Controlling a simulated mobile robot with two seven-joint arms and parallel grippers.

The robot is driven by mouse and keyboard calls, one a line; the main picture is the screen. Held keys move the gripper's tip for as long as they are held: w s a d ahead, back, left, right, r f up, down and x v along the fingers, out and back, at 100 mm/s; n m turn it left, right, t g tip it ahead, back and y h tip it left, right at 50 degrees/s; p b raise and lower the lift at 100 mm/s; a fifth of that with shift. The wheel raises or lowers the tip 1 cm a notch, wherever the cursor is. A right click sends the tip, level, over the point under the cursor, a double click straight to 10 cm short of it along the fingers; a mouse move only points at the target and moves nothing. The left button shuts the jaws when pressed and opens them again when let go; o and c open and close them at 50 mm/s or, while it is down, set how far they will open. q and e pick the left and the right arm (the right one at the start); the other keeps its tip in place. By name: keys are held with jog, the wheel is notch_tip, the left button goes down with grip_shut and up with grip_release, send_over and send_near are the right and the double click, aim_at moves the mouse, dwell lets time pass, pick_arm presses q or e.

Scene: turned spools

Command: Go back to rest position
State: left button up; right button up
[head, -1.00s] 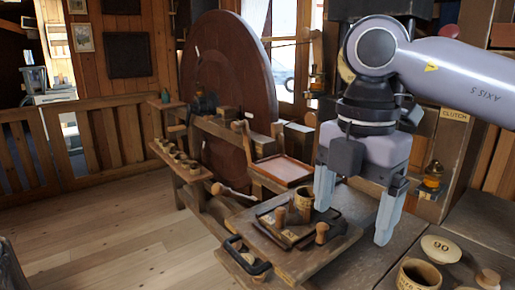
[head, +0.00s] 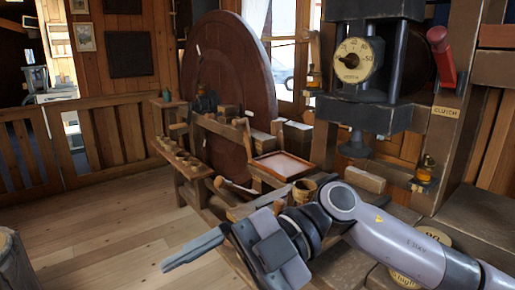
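My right gripper (head: 195,243) reaches in from the right, low in the head view, with its fingers pointing left. My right arm crosses in front of the workbench and hides most of the dark tray and turned pieces there. A wooden cup (head: 303,190) shows just above the arm. My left gripper is not in view.
A press with a round dial (head: 350,62) and a red lever (head: 440,55) stands at the right. A reddish tray (head: 282,166) lies behind my gripper. Small cups line a side shelf (head: 183,165). The floor (head: 110,225) at the left is open.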

jog(key=w+d+m+t+y, duration=0.2)
jog(key=w+m+t+y, duration=0.5)
jog(key=m+t+y, duration=0.35)
jog(key=w+d+f+m+t+h, duration=0.3)
jog(key=d+f+m+t+h, duration=0.25)
jog(key=f+m+t, duration=0.25)
jog(key=w+d+f+m+t+h, duration=0.2)
jog(key=d+f+m+t+h, duration=0.2)
jog(key=f+m+t+h, duration=0.3)
jog(key=s+d+f+m+g+h, duration=0.1)
jog(key=s+d+f+g+h, duration=0.1)
jog(key=f, duration=0.6)
jog(key=s+d+f+m+g+h, duration=0.2)
jog(key=s+d+f+h, duration=0.2)
jog(key=s+d+f, duration=0.3)
jog(key=s+d+f+m+g+h, duration=0.1)
jog(key=s+d+f, duration=0.4)
jog(key=f, duration=0.5)
jog(key=shift+s+f+g+h, duration=0.35)
jog(key=shift+s+g+h, duration=0.4)
jog(key=shift+h, duration=0.25)
jog(key=shift+d+m, duration=0.1)
jog(key=shift+m, duration=0.15)
